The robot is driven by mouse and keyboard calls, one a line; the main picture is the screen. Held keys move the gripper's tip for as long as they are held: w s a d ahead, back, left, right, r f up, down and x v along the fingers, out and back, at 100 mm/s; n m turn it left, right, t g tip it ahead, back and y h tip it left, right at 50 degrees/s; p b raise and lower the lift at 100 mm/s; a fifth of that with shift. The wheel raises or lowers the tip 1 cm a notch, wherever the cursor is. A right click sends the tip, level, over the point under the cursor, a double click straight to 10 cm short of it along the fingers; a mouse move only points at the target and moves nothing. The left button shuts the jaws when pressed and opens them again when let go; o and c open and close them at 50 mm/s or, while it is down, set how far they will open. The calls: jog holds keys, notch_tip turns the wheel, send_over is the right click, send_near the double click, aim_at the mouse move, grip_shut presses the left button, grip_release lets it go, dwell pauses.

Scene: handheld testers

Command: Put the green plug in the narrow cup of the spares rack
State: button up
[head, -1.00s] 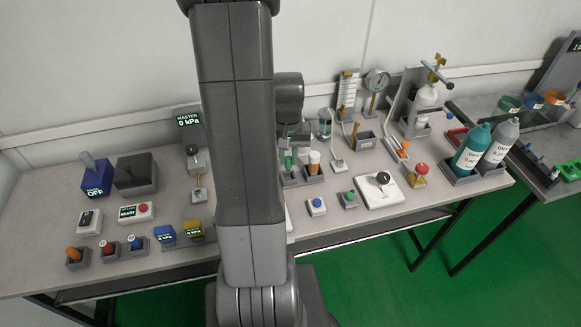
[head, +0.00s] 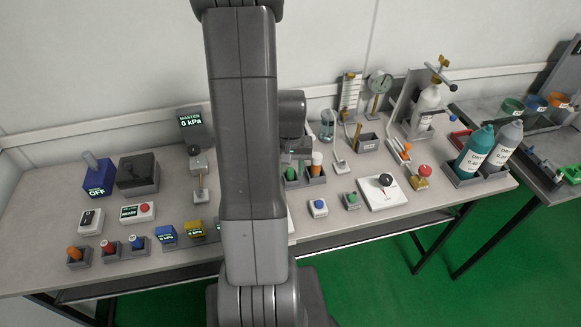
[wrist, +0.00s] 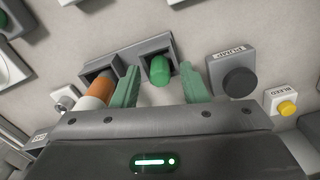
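The green plug (wrist: 160,70) stands in one cup of a grey two-cup holder (wrist: 127,54) in the wrist view. An orange-and-white plug (wrist: 99,90) is in the cup to its left, and it also shows in the head view (head: 316,162). My gripper (wrist: 161,86) is open, with one green finger on each side of the green plug and visible gaps between. In the head view my gripper (head: 297,155) is low over the holder (head: 315,179), partly hidden by my arm. No label marks the spares rack, so I cannot tell which holder it is.
A PUMP button (wrist: 240,82) and a yellow BLEED button (wrist: 288,107) are right of the holder. Blue and green button boxes (head: 318,208) stand in front. A gauge (head: 379,83), a gas cylinder (head: 428,98) and two bottles (head: 474,152) stand to the right.

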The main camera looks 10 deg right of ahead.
aim_at(291, 169)
notch_tip(291, 169, up, 12)
jog(key=p, duration=0.1)
jog(key=shift+r, duration=0.2)
dwell(0.3)
dwell(1.8)
